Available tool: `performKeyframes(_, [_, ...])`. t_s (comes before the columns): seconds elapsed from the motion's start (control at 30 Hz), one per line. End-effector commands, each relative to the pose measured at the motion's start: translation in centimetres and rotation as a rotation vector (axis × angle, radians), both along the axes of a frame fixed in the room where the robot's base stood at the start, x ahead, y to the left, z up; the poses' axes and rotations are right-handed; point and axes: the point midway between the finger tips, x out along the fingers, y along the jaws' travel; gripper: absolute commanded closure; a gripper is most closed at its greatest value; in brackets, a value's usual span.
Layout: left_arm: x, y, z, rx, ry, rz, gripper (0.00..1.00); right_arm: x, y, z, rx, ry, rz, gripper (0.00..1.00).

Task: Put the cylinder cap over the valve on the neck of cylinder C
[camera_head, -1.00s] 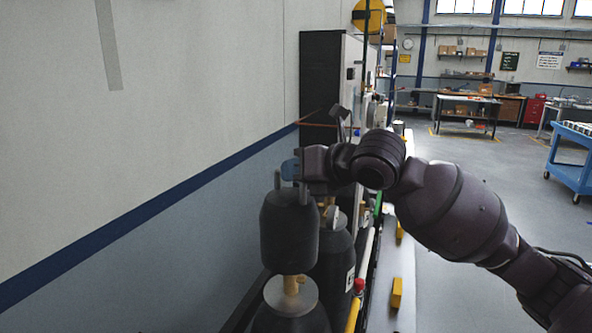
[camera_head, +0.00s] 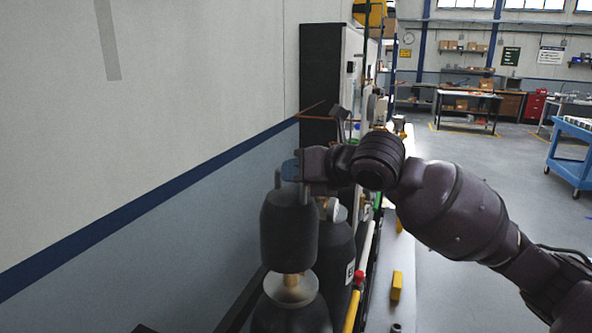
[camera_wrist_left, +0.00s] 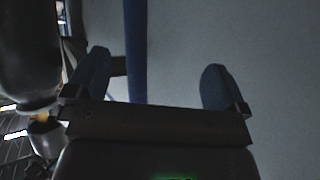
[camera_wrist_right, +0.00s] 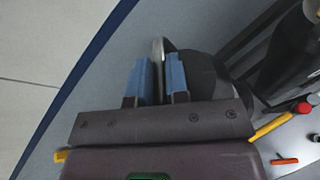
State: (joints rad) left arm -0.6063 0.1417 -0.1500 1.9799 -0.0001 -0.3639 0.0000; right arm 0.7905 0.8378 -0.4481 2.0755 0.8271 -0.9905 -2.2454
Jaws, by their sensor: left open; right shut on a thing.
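The cylinder cap (camera_head: 288,230) is dark, rounded at the top, with upright lugs. My right gripper (camera_head: 290,170) is shut on one lug and holds the cap upright. In the right wrist view, the fingers (camera_wrist_right: 159,78) pinch the thin lug, with the dark cap (camera_wrist_right: 205,72) behind. Directly below the cap, a brass valve (camera_head: 292,280) shows partly above a pale round collar on a dark cylinder (camera_head: 290,318). The cap's lower rim hides the valve's top; I cannot read a letter on this cylinder. My left gripper (camera_wrist_left: 153,85) is open and empty, facing the wall.
A second dark cylinder (camera_head: 336,265) with a white label stands close at the right, its valve partly hidden by the cap. The wall (camera_head: 150,240) is near on the left. A yellow block (camera_head: 396,286) lies farther right. Open floor is beyond.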

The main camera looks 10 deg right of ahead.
Motion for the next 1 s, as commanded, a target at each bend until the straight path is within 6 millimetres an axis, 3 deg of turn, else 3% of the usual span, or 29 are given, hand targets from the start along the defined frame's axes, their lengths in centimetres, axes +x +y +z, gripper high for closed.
performKeyframes(1.0, [0.0,0.0,-0.9,0.000,0.002,0.000,0.00,0.0,0.0,-1.8,0.002,-0.003,0.000,1.00])
